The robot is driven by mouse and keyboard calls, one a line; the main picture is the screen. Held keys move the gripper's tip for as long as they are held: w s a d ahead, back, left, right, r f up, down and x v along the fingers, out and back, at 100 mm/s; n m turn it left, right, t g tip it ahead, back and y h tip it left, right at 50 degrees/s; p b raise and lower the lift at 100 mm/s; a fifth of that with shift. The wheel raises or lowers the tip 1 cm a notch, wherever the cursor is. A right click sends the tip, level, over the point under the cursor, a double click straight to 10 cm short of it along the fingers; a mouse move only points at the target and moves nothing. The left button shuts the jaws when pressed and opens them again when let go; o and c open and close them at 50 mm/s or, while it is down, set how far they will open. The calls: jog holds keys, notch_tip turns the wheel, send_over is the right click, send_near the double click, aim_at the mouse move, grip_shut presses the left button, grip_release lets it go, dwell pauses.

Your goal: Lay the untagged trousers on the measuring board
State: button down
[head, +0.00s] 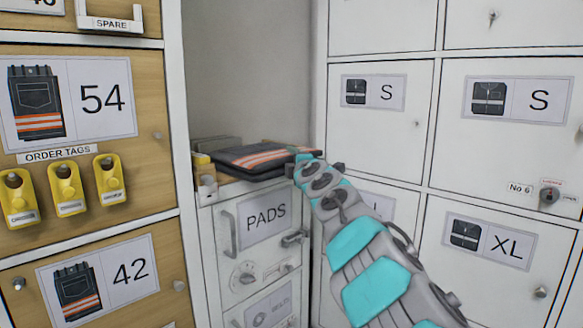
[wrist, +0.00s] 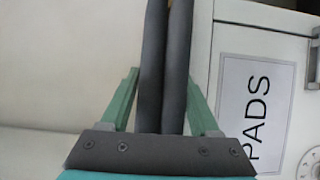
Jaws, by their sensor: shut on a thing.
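Folded dark trousers (head: 252,160) with orange and pale stripes lie level at the top of the PADS cabinet in the head view. I cannot tell whether they touch its top or are held just above it. No tag shows on the side I see. My gripper (head: 304,158) is at their right end. In the wrist view my gripper (wrist: 163,85) has its green fingers on either side of dark grey folded cloth (wrist: 151,70), shut on the trousers. I cannot make out a measuring board with certainty.
The PADS cabinet (head: 228,240) stands in a corner recess, with small yellow and beige items (head: 204,172) at its left front edge. A wooden locker front (head: 100,220) with yellow order tags (head: 66,188) is at left. White lockers (head: 400,130) stand close on the right.

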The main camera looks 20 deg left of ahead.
dwell(0.3)
jog(key=shift+c, duration=0.6)
grip_release()
jog(key=shift+r, duration=0.1)
jog(key=b+v, duration=0.4)
jog(key=v, duration=0.8)
jog(key=shift+b, duration=0.4)
jog(key=shift+d, duration=0.1)
